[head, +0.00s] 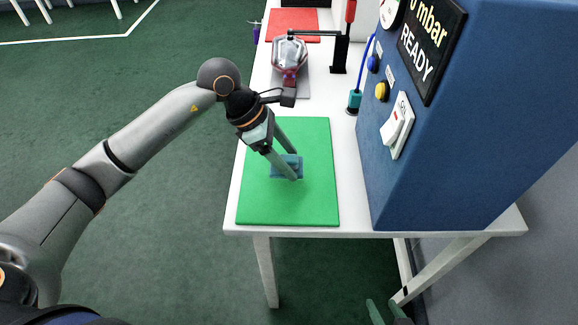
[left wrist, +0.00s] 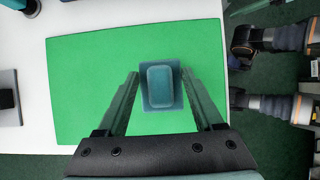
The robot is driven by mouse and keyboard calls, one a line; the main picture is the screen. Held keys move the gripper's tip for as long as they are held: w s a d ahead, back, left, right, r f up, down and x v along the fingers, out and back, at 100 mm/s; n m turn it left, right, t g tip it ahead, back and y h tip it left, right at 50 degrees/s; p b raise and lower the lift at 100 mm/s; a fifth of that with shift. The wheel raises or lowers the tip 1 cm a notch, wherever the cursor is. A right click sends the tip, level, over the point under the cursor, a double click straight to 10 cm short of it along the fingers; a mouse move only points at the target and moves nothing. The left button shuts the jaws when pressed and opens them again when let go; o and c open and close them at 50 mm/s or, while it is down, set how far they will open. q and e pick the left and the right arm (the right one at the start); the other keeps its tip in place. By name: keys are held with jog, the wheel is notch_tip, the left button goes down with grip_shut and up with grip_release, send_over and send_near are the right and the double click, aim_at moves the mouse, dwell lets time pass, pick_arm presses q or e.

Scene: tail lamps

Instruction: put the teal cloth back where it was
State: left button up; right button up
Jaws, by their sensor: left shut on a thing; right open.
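The teal cloth (head: 288,167) is a small folded block over the green mat (head: 262,200) on the white table. My left gripper (head: 294,171) points down at it and is shut on it, one finger on each side. In the left wrist view the cloth (left wrist: 161,86) sits between the fingertips, over the green mat (left wrist: 90,100). I cannot tell whether it touches the mat. My right gripper (head: 386,312) shows only its fingertips at the bottom edge of the head view, apart and empty, below the table.
A lamp (head: 290,52) lies on a grey mat farther back, with a red mat (head: 293,20) beyond. A black stand (head: 340,55) is beside it. A blue cabinet (head: 450,140) with a READY display and switch bounds the table's right. The green mat around the cloth is clear.

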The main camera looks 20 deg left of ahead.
pick_arm(q)
jog(key=shift+w+d+f, duration=0.1)
jog(key=shift+w+f, duration=0.1)
jog(key=shift+f, duration=1.65)
jog(key=shift+f, duration=0.2)
jog(key=o, duration=1.2)
jog(key=shift+r, duration=0.1)
jog(key=v, duration=1.2)
jog(key=shift+r, duration=0.15)
